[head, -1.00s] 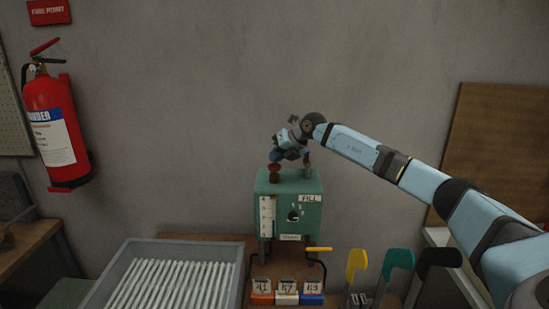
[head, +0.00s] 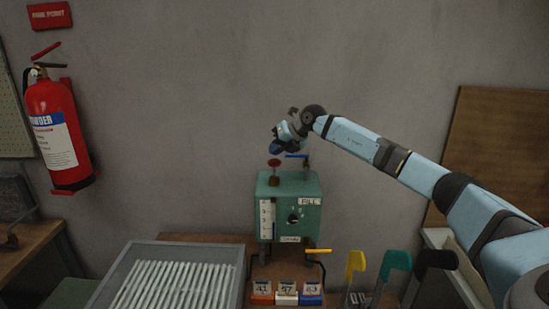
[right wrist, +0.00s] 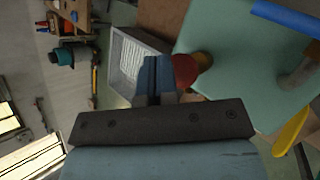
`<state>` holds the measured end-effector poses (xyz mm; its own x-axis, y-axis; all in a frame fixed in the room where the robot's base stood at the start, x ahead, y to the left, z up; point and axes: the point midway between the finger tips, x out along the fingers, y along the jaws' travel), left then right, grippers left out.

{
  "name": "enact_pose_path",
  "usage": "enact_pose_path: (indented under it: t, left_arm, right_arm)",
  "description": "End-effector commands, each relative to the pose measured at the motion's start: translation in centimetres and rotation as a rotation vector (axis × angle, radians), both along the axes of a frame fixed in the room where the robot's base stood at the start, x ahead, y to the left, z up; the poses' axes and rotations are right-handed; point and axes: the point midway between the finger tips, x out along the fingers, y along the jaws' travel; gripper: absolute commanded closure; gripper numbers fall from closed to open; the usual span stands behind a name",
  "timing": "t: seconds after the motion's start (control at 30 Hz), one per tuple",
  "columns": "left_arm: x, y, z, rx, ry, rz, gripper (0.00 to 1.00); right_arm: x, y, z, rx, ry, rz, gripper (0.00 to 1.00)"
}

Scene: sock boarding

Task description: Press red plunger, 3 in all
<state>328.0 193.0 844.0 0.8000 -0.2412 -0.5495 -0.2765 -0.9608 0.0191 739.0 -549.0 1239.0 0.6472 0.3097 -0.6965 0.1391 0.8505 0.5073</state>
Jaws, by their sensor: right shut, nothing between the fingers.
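The red plunger (head: 274,163) stands upright on top of the green box (head: 289,188), at its left side. The box front carries a white scale (head: 266,218), a dark dial or opening (head: 295,216) and a FILL label. My right gripper (head: 275,147) is shut and empty, just above the plunger. In the right wrist view my shut blue fingers (right wrist: 156,78) appear beside the plunger's red cap (right wrist: 185,70); I cannot tell from that view whether they touch. A blue-handled tap (head: 296,156) stands on the box's right side. My left gripper is not in view.
A grey tray of white sticks (head: 172,285) lies front left. Three small number counters (head: 286,292) stand before the box, with a yellow lever (head: 318,251) above them. Yellow, green and black hooked pieces (head: 396,262) stand at the right. The wall is behind.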

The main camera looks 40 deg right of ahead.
Motion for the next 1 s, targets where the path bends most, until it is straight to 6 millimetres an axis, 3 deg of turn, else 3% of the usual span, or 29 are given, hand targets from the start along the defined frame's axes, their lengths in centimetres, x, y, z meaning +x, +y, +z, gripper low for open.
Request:
enact_pose_path:
  t: [0.4, 0.83, 1.0]
  left_arm:
    - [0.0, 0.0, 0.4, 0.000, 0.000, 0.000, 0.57]
    - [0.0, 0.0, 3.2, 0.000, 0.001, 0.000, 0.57]
    - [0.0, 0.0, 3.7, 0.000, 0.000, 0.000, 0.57]
  right_arm:
    - [0.0, 0.0, 0.5, 0.000, 0.000, 0.000, 1.00]
    - [0.0, 0.0, 4.6, 0.000, 0.000, 0.000, 1.00]
    - [0.0, 0.0, 5.3, 0.000, 0.001, 0.001, 1.00]
